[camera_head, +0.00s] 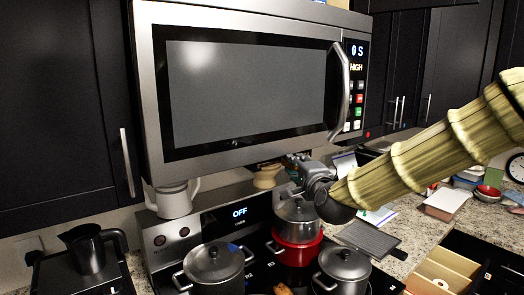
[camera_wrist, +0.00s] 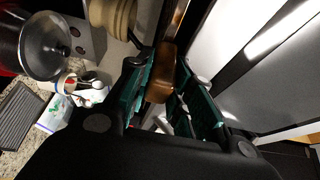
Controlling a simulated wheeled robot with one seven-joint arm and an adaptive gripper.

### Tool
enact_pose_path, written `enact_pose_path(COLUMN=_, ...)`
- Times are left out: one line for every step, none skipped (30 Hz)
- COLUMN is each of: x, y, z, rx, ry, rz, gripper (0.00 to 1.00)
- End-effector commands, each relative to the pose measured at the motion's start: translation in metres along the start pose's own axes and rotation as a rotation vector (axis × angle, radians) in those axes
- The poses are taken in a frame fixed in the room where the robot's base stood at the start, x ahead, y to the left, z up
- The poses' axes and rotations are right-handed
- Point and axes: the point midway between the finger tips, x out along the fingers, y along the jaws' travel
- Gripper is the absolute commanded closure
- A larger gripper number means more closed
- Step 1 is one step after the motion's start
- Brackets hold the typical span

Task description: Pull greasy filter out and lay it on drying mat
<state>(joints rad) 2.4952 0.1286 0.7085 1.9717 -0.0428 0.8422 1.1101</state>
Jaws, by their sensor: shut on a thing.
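My gripper (camera_head: 298,163) is raised to the underside of the microwave (camera_head: 245,85), above the back right of the stove. In the wrist view its two teal-padded fingers (camera_wrist: 166,76) are closed on a brown, greasy-looking piece (camera_wrist: 160,72), which I take to be the filter. Most of the filter is hidden under the microwave, so I cannot tell how far out it is. A dark ribbed mat with a pale edge (camera_head: 370,238), apparently the drying mat, lies flat on the counter right of the stove. It also shows in the wrist view (camera_wrist: 20,118), with nothing on it.
A red pot with a steel lidded pot on it (camera_head: 296,245) stands just below my gripper. Steel pots (camera_head: 214,268) and (camera_head: 343,270) stand at the stove's front. A white mug (camera_head: 174,200) is back left. A wooden box (camera_head: 443,272) and papers lie near the mat.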

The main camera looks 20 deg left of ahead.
Motion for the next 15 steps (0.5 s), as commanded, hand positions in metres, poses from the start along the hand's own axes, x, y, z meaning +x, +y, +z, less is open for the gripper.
enact_pose_path(x=-0.0007, y=-0.0003, z=-0.0005, rx=0.0, ry=0.0, rz=-0.001, gripper=1.0)
enact_pose_path(x=-0.0012, y=-0.0003, z=-0.0007, rx=0.0, ry=0.0, rz=-0.001, gripper=1.0)
enact_pose_path(x=-0.0017, y=-0.0003, z=-0.0009, rx=0.0, ry=0.0, rz=-0.001, gripper=1.0)
enact_pose_path(x=-0.0021, y=-0.0003, z=-0.0011, rx=0.0, ry=0.0, rz=-0.001, gripper=1.0)
enact_pose_path(x=-0.0025, y=-0.0003, z=-0.0013, rx=0.0, ry=0.0, rz=-0.001, gripper=1.0)
enact_pose_path(x=-0.003, y=-0.0003, z=-0.0015, rx=0.0, ry=0.0, rz=-0.001, gripper=1.0)
enact_pose_path(x=-0.0034, y=-0.0004, z=-0.0017, rx=0.0, ry=0.0, rz=-0.001, gripper=1.0)
enact_pose_path(x=-0.0038, y=-0.0004, z=-0.0019, rx=0.0, ry=0.0, rz=-0.001, gripper=1.0)
enact_pose_path(x=-0.0044, y=-0.0004, z=-0.0022, rx=0.0, ry=0.0, rz=-0.001, gripper=1.0)
enact_pose_path(x=-0.0048, y=-0.0005, z=-0.0023, rx=0.0, ry=0.0, rz=-0.001, gripper=1.0)
enact_pose_path(x=-0.0052, y=-0.0005, z=-0.0025, rx=0.0, ry=0.0, rz=-0.001, gripper=1.0)
enact_pose_path(x=-0.0057, y=-0.0005, z=-0.0028, rx=0.0, ry=0.0, rz=-0.001, gripper=1.0)
enact_pose_path(x=-0.0062, y=-0.0005, z=-0.0029, rx=0.0, ry=0.0, rz=-0.001, gripper=1.0)
enact_pose_path(x=-0.0066, y=-0.0006, z=-0.0031, rx=0.0, ry=0.0, rz=-0.001, gripper=1.0)
enact_pose_path(x=-0.0072, y=-0.0005, z=-0.0034, rx=0.0, ry=0.0, rz=-0.001, gripper=1.0)
